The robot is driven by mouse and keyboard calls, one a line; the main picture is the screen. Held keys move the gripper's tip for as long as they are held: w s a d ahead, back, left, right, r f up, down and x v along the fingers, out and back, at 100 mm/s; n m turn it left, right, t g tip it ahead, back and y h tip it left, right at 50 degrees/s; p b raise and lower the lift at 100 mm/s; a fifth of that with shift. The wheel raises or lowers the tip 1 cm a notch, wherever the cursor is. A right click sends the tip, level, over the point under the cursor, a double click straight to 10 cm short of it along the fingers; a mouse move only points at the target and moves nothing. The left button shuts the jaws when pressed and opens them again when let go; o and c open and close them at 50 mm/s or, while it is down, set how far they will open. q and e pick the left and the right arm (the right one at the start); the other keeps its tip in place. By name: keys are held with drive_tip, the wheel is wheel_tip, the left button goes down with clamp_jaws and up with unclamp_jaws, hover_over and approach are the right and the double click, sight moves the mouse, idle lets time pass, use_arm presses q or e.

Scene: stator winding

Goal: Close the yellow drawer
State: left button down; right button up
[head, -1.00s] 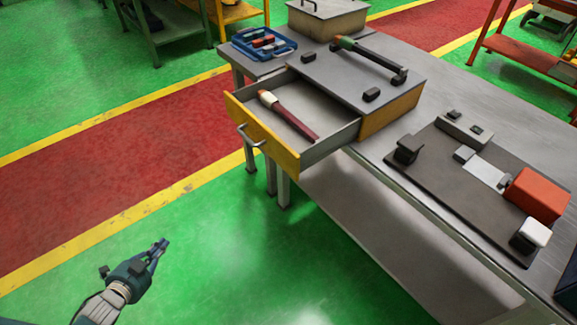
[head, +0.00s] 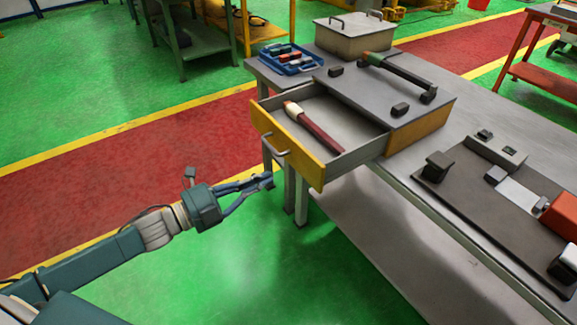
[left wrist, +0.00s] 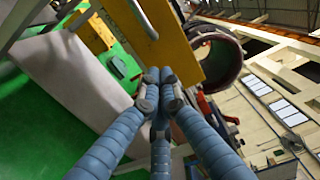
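The yellow drawer (head: 302,160) is pulled out of the grey-topped cabinet on the workbench, its front facing left toward my arm. A grey bar handle (head: 273,146) is on its front. A tool with a cream end and dark red handle (head: 318,130) lies inside. My left gripper (head: 266,181) is a little below and left of the drawer front, apart from it, its fingertips together and empty. In the left wrist view the drawer front (left wrist: 170,32) and its handle (left wrist: 145,20) show just beyond the fingertips (left wrist: 160,88). My right gripper is not in view.
On the cabinet top (head: 375,92) lie a long tool (head: 398,73) and small dark blocks. A blue tray (head: 288,60) and a lidded metal box (head: 350,36) stand behind. A dark plate (head: 455,195) with parts lies on the bench at right. The floor left of the drawer is open.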

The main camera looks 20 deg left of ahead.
sight(298, 162)
use_arm(q)
drive_tip(key=p+x, duration=0.1)
drive_tip(key=x, duration=0.6)
drive_tip(key=shift+w+d, duration=0.25)
drive_tip(key=shift+w, duration=0.15)
drive_tip(key=shift+d, duration=0.1)
